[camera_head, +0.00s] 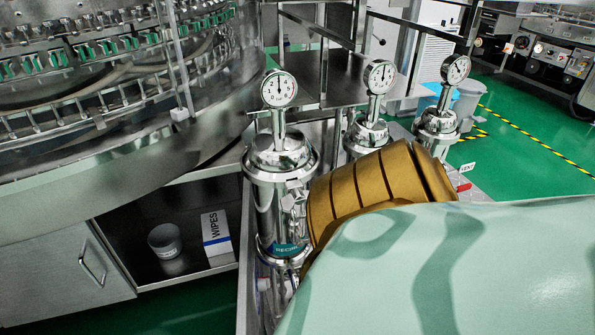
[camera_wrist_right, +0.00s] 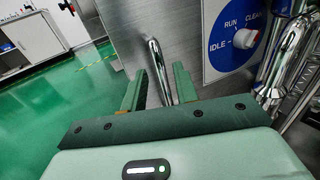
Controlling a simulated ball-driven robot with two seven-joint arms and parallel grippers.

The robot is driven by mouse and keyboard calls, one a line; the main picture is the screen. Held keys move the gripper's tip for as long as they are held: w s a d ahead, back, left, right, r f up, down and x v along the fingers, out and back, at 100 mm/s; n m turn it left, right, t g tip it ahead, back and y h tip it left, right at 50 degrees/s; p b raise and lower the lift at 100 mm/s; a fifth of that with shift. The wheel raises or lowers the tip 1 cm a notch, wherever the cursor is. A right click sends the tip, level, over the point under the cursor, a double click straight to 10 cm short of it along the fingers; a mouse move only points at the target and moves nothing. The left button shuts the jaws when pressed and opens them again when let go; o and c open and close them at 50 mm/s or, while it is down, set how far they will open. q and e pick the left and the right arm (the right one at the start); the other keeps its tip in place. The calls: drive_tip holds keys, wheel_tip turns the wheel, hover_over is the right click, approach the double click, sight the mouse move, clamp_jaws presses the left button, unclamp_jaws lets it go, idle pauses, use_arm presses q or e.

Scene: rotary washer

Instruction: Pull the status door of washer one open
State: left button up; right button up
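In the right wrist view, a brushed metal panel (camera_wrist_right: 190,45), apparently the status door, carries a round blue dial label (camera_wrist_right: 218,35) reading RUN, CLEAN and IDLE, with a pale knob. A chrome bar handle (camera_wrist_right: 157,58) stands on the panel. My right gripper (camera_wrist_right: 161,72) is open, its two green fingers one on each side of the handle, with gaps visible. In the head view, my gold and green arm fills the lower right. The right gripper, the handle and the dial cannot be made out there. My left gripper is in neither view.
Chrome housings with gauges (camera_head: 281,150) stand close beside my arm. A large round machine (camera_head: 120,150) fills the left. Below it, an open cabinet holds a WIPES box (camera_head: 216,235) and a grey cup (camera_head: 165,240). Green floor (camera_head: 535,140) is clear at right.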

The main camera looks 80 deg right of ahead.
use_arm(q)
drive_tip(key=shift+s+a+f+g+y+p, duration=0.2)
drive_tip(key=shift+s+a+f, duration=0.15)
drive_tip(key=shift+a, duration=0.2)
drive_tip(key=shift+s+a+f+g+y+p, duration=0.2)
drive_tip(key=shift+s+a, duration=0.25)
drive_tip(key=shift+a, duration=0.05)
use_arm(e)
drive_tip(key=s+a, duration=0.1)
drive_tip(key=s, duration=1.1)
drive_tip(key=shift+a, duration=0.25)
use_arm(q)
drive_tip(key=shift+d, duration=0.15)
